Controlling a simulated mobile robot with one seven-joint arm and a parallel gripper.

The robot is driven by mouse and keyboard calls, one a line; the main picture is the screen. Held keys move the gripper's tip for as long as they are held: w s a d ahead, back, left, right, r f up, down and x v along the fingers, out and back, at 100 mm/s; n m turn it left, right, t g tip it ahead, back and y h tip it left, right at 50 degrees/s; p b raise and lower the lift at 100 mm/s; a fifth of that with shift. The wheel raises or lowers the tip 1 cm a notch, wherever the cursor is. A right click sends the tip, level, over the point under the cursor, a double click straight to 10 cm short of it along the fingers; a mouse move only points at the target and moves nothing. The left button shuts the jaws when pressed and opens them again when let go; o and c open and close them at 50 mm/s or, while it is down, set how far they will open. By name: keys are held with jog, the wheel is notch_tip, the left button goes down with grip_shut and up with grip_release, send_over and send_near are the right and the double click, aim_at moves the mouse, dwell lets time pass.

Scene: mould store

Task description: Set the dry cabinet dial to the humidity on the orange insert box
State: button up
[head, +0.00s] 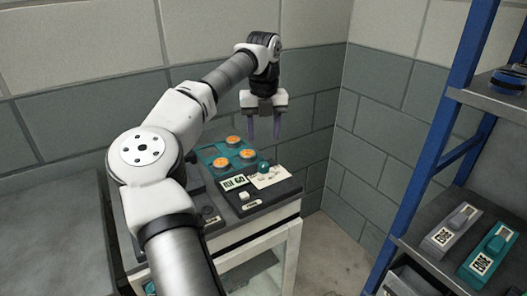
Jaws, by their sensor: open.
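The dry cabinet (285,238) is white with a glass front and stands in the middle. On its top is a dark control panel (286,189). The panel carries a teal knob (263,168) on a pale dial plate (272,179), a lit display (233,183) and a white button (245,196). The dial marks are too small to read, and I cannot read the display surely. My gripper (263,135) is open and empty, pointing down above and behind the panel, apart from the knob. I see no orange box; one may be out of view.
A teal tray (207,153) with several round orange pieces lies behind the panel. At right, a blue-framed shelf (414,228) holds a grey box (452,226) and a teal box (487,256), their labels hard to read. Walls stand close behind. Floor between cabinet and shelf is clear.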

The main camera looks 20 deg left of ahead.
jog(key=shift+r, duration=2.35)
